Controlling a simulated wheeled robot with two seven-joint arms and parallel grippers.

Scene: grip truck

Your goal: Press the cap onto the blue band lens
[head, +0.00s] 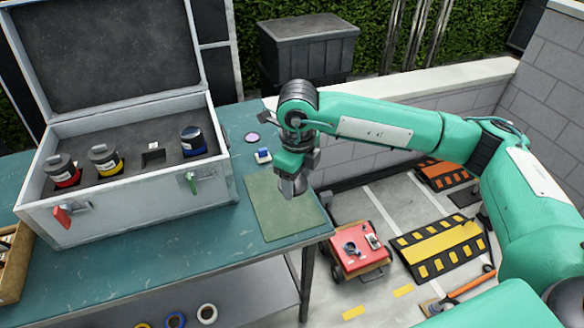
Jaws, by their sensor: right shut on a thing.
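The blue band lens (192,141) stands upright in the foam of the open case, at the right end of its row. Its top looks dark. My right gripper (292,188) points down over the green mat (277,216), to the right of the case and apart from the lens. It is shut on a small dark grey thing that looks like the cap, mostly hidden by the fingers. My left gripper is not in view.
A purple disc (252,137) and a small blue-and-white item (263,156) lie behind the mat. A wooden tray (14,265) is at left.

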